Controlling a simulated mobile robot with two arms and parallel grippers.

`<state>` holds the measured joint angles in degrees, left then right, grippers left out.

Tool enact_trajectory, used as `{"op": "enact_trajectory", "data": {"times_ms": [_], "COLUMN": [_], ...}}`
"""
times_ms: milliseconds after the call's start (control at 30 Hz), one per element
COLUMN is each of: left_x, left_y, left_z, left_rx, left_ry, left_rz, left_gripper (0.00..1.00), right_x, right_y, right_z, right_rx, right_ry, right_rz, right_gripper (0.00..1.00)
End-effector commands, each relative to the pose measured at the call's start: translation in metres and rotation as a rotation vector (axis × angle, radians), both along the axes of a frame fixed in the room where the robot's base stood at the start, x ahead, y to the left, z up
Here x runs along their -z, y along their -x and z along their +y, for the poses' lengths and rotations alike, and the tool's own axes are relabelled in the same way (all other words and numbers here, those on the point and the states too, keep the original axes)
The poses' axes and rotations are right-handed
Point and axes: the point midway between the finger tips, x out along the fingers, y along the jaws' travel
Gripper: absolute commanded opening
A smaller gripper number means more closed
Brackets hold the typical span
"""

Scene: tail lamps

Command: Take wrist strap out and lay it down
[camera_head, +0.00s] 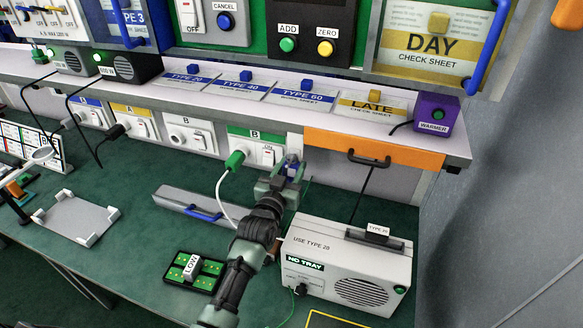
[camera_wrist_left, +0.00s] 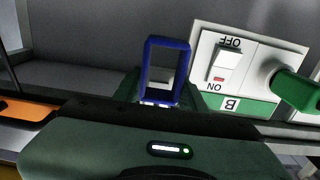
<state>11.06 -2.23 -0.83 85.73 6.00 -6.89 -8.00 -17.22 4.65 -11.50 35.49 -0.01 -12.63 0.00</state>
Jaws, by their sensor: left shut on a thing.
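My left gripper (camera_head: 288,174) is shut on a blue rectangular loop (camera_wrist_left: 149,72). The loop stands up from between the fingers in the left wrist view and looks like the wrist strap, though I cannot be sure. In the head view only a small blue part of it (camera_head: 292,160) shows at the fingertips. The gripper is above the green bench top, just right of the socket marked B and behind the white tester box. My right gripper is not in view.
The white tester box (camera_head: 345,262) stands close to the right of my arm. A green plug (camera_head: 235,160) with a white cable is left of the gripper. An orange drawer front (camera_head: 400,154) is at the right.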

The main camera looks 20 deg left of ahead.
Motion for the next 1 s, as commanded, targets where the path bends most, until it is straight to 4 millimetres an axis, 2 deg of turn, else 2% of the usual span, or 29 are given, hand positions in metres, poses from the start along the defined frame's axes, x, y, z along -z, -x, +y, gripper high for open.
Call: {"op": "enact_trajectory", "data": {"times_ms": [100, 333, 1000], "left_x": [-0.006, -0.006, -0.006], "left_y": [0.0, 0.002, 0.022], "left_z": [0.0, 0.0, 0.001], "left_rx": [0.0, 0.0, 0.0], "left_ry": [-0.001, 0.0, 0.0], "left_rz": [0.0, -0.001, -0.001], "left_gripper": [0.0, 0.0, 0.0], "right_x": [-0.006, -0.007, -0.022], "right_y": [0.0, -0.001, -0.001], "right_z": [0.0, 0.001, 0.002], "right_rx": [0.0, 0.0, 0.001], "right_ry": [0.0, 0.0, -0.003], "right_rz": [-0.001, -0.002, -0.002], "right_gripper": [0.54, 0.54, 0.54]}}
